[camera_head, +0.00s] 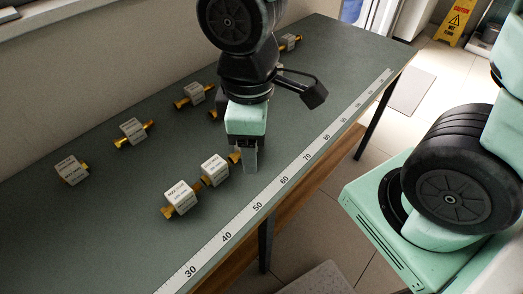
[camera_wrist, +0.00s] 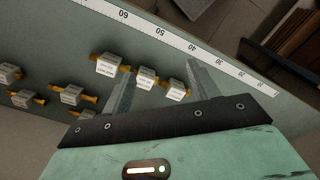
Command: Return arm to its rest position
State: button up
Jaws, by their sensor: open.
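My gripper (camera_head: 250,162) is at the end of my arm, which reaches over the green-grey workbench (camera_head: 110,235). It points down close above the bench top, near the ruler strip. In the wrist view my gripper (camera_wrist: 162,66) has its two fingers spread apart. Nothing is clamped between them; a labelled white block with brass ends (camera_wrist: 147,77) shows beyond, in the gap, on the bench. In the head view a brass end (camera_head: 235,158) shows just left of the fingers; the rest of that piece is hidden.
Labelled brass-ended blocks stand in a front row (camera_head: 180,195) and a back row (camera_head: 133,130). A white ruler strip (camera_head: 285,180) runs along the bench's front edge. A wall closes the back. Floor lies open at right, with a yellow warning sign (camera_head: 455,20).

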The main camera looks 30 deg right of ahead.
jog(key=s+m, duration=0.1)
jog(key=s+r+m, duration=0.1)
jog(key=s, duration=0.1)
jog(key=s+m, duration=0.1)
jog(key=shift+s+a+r+m+y, duration=0.3)
jog(key=shift+s+a+y, duration=0.1)
